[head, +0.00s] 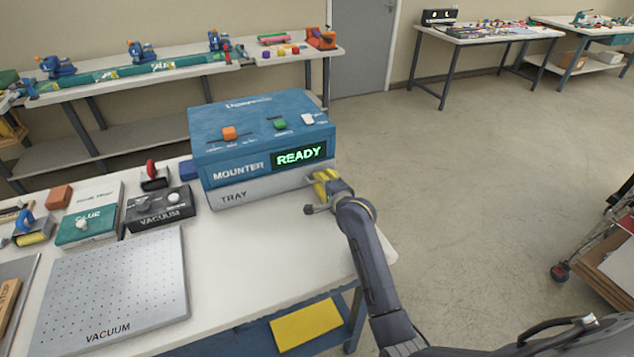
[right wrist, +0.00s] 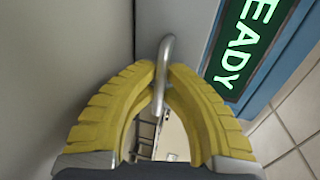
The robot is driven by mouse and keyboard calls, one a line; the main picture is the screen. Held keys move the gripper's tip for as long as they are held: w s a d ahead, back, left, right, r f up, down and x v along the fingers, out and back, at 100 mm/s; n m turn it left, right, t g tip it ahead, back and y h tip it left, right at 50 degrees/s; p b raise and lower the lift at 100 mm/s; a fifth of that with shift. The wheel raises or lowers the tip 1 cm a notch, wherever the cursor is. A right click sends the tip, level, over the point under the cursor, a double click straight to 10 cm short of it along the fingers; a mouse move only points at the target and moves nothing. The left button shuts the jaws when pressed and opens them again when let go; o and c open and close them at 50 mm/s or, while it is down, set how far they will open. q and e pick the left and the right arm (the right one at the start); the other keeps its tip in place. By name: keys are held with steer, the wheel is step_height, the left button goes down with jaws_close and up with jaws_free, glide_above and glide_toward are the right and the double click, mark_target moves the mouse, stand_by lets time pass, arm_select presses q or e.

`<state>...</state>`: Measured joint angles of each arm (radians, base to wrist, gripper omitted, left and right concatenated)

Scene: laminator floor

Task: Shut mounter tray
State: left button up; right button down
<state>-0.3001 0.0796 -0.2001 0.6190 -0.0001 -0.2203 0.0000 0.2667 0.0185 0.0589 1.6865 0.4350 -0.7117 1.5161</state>
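The blue mounter (head: 235,172) stands at the far end of the white table, with a green READY display (head: 300,154) on its front. Its pale grey tray (head: 262,191) is at the bottom, and its front looks about level with the mounter's front. My right gripper (head: 318,186) is at the right end of the tray front. In the right wrist view, its yellow fingers (right wrist: 161,78) close from both sides on the metal tray handle (right wrist: 166,48). The READY display shows close beside them. My left gripper is not in view.
A perforated vacuum plate (head: 115,285), a black vacuum box (head: 160,208) and a green glue box (head: 88,228) lie on the table left of the mounter. The table's right edge runs under my right arm. Open floor (head: 470,170) lies to the right.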

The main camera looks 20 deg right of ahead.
steer(key=shift+r, duration=0.15)
steer(key=c, duration=1.5)
jaws_free()
steer(key=v, duration=1.2)
